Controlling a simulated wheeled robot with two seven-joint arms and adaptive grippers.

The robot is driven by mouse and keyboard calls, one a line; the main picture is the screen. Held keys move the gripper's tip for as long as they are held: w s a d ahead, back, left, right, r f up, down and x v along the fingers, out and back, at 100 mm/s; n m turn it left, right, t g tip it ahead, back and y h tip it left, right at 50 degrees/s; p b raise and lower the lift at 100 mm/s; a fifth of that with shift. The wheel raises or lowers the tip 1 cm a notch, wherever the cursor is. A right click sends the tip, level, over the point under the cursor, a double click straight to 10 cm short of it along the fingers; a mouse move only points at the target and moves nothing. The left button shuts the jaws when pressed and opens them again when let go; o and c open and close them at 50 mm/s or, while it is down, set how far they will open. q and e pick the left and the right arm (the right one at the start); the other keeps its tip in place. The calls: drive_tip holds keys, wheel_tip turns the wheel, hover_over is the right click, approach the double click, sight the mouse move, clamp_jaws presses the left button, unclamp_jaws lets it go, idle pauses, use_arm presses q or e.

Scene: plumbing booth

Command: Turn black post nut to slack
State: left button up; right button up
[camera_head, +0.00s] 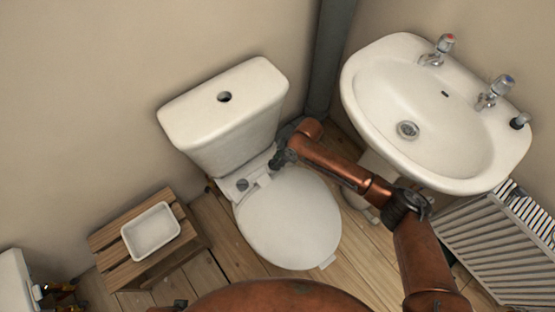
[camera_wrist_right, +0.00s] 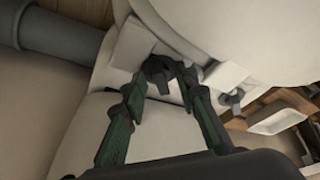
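The white toilet shows in the head view with its lid (camera_head: 288,218) down and its cistern (camera_head: 222,115) behind. My right gripper (camera_head: 277,163) reaches in from the right, low behind the lid near the cistern's right side. In the right wrist view a black winged nut (camera_wrist_right: 158,70) sits on a white hinge block, between the two fingertips of my right gripper (camera_wrist_right: 162,78). The fingertips flank the nut closely; whether they press on it is unclear. A second dark nut (camera_wrist_right: 232,100) shows to the right, apart from the fingers; it also shows in the head view (camera_head: 242,184).
A white washbasin (camera_head: 440,105) with two taps stands at the right, above a radiator (camera_head: 500,240). A grey pipe (camera_head: 331,55) runs down the wall behind my right arm. A wooden crate (camera_head: 118,276) with a white tray (camera_head: 172,230) stands left of the toilet.

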drive_tip(key=shift+c, duration=0.5)
clamp_jaws()
drive_tip(key=shift+n, duration=0.3)
drive_tip(key=shift+n+g+b, duration=0.4)
drive_tip(key=shift+n+b, duration=0.05)
drive_tip(key=shift+n, duration=0.35)
use_arm(q)
drive_tip(key=shift+w+d+f+t, duration=0.2)
drive_tip(key=shift+w+d+f, duration=0.1)
drive_tip(key=shift+w+f, duration=0.15)
drive_tip(key=shift+w+d+f+t, duration=0.25)
drive_tip(key=shift+w+f, duration=0.1)
drive_tip(key=shift+f, duration=0.15)
use_arm(e)
drive_tip(key=shift+o, duration=0.5)
unclamp_jaws()
